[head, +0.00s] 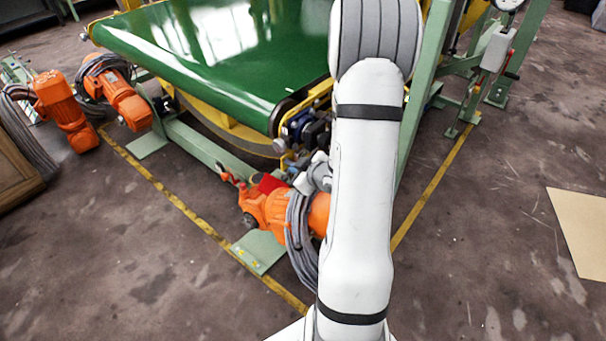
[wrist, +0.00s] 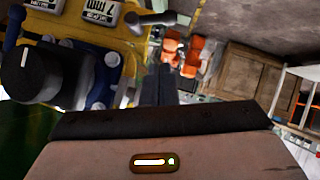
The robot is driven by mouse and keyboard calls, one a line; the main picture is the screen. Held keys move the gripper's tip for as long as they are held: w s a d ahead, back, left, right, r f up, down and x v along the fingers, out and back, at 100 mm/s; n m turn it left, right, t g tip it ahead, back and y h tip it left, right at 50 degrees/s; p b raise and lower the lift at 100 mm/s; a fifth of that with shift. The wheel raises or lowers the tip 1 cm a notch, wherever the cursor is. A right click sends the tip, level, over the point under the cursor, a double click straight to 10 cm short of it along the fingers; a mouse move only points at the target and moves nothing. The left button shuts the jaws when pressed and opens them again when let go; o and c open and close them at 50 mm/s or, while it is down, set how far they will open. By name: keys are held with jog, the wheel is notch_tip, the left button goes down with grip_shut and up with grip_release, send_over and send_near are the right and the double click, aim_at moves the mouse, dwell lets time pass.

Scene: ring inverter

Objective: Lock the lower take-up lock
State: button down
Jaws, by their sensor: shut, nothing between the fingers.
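In the wrist view, a yellow plate (wrist: 128,38) carries a large black knob (wrist: 30,74) with a white mark, blue fittings (wrist: 98,88), and a metal-and-black lever part (wrist: 152,18). White labels are at the top; one seems to read 7. I cannot tell which part is the lower take-up lock. My gripper (wrist: 165,82) has its dark fingers shut and empty, right of the blue fittings; contact is unclear. In the head view, blue and black fittings (head: 300,128) sit at the near corner of the green belt (head: 200,45). My arm hides the gripper's tips there.
More orange motors (head: 68,112) are at the far left. Green frame posts (head: 420,95) rise to the right. Yellow floor lines (head: 185,208) surround the machine.

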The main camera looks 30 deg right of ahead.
jog(key=w+f+b, duration=0.1)
jog(key=w+f, duration=0.3)
jog(key=f, duration=0.1)
jog(key=shift+d+f, duration=0.2)
jog(key=shift+d, duration=0.15)
